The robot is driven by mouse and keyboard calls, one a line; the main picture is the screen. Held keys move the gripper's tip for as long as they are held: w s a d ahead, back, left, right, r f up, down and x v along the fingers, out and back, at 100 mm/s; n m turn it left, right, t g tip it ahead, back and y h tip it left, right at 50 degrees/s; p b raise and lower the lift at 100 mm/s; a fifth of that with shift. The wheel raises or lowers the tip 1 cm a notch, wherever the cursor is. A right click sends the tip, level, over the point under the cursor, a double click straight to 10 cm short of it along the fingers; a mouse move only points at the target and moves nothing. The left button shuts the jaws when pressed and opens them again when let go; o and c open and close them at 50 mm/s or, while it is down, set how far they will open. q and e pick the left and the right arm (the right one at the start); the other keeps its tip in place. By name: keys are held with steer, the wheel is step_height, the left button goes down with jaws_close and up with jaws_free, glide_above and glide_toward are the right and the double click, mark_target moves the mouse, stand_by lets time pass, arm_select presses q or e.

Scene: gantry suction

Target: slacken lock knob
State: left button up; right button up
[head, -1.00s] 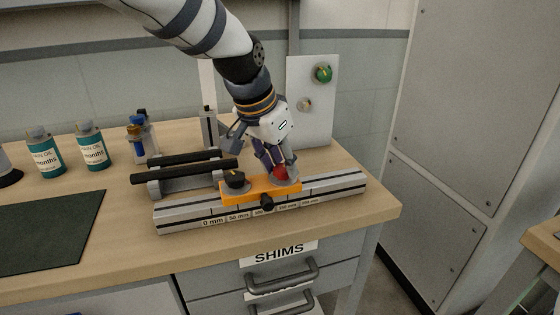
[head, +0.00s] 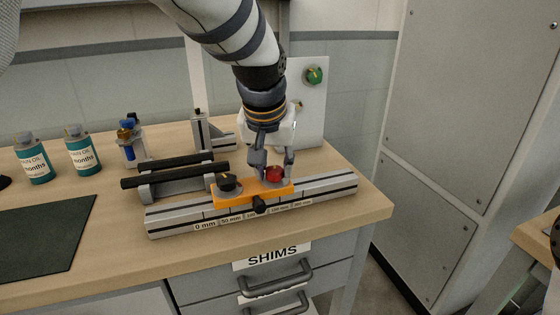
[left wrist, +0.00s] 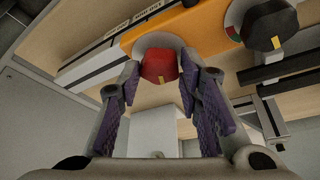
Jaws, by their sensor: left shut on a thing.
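An orange carriage (head: 232,199) sits on a silver rail (head: 178,223) with a millimetre scale. It carries a red knob (head: 275,174) at its right and a black knob (head: 229,182) with a yellow mark at its left. A small black knob (head: 260,204) sticks out of its front. My left gripper (head: 275,176) points down and is shut on the red knob. In the left wrist view the red knob (left wrist: 159,66), with a yellow mark, lies between the fingertips (left wrist: 160,72), and the black knob (left wrist: 270,24) stands beside it. My right gripper is not in view.
Black bars on a grey stand (head: 175,175) lie just behind and left of the rail. An upright panel (head: 312,115) with a green knob (head: 314,75) stands behind my gripper. Teal bottles (head: 83,153) and a dark mat (head: 40,235) are at the left.

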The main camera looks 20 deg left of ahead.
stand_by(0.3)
arm_select(q)
steer(key=o, duration=1.2)
steer(key=shift+c, duration=0.2)
steer(key=v, duration=1.2)
steer(key=shift+w, duration=0.1)
